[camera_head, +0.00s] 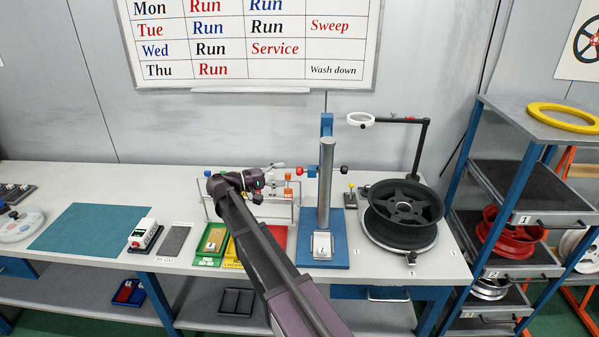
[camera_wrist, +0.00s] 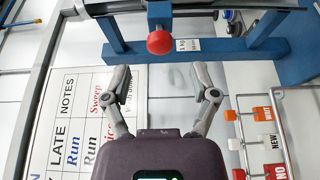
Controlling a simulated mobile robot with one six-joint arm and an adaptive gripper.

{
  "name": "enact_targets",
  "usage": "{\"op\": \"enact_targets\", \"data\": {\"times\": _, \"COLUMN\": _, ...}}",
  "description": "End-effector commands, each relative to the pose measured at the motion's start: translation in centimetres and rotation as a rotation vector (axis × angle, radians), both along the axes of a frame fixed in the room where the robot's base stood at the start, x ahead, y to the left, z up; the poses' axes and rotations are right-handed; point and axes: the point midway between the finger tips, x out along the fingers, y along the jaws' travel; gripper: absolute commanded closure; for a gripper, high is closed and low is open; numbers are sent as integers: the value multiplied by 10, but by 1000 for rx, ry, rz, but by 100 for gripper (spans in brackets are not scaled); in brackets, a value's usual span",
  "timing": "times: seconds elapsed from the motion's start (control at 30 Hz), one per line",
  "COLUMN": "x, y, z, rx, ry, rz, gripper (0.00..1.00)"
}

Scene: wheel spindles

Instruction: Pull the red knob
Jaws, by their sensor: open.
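The red knob (camera_wrist: 160,42) is a round ball on the blue stand, at the top middle of the wrist view. In the head view the red knob (camera_head: 299,171) sticks out on the left side of the blue stand (camera_head: 312,257), beside its grey column. My gripper (camera_head: 279,176) is left of the knob and points toward it. In the wrist view my gripper (camera_wrist: 161,82) has its two fingers spread apart with nothing between them. The knob lies beyond the fingertips, apart from them, roughly in line with the gap.
A black wheel (camera_head: 404,204) sits on a round plate right of the stand. A wire rack (camera_head: 209,207) with coloured tags stands close under my gripper. A teal mat (camera_head: 90,227) lies at left.

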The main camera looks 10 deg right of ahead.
Motion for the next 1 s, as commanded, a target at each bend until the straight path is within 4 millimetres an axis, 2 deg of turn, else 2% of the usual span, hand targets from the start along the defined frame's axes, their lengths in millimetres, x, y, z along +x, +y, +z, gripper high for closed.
{"op": "enact_targets", "data": {"times": 0.2, "x": 4, "y": -33, "z": 0, "rx": 0, "ry": 0, "rz": -1, "gripper": 24}}
{"op": "enact_targets", "data": {"times": 0.4, "x": 7, "y": -52, "z": 0, "rx": 0, "ry": 0, "rz": -1, "gripper": 24}}
{"op": "enact_targets", "data": {"times": 0.6, "x": 8, "y": -60, "z": 0, "rx": 0, "ry": 0, "rz": 0, "gripper": 24}}
{"op": "enact_targets", "data": {"times": 0.87, "x": 8, "y": -60, "z": 0, "rx": 0, "ry": 0, "rz": 0, "gripper": 24}}
{"op": "enact_targets", "data": {"times": 0.93, "x": 8, "y": -60, "z": 0, "rx": 0, "ry": 0, "rz": 0, "gripper": 39}}
{"op": "enact_targets", "data": {"times": 1.0, "x": 8, "y": -60, "z": 0, "rx": 0, "ry": 0, "rz": 0, "gripper": 60}}
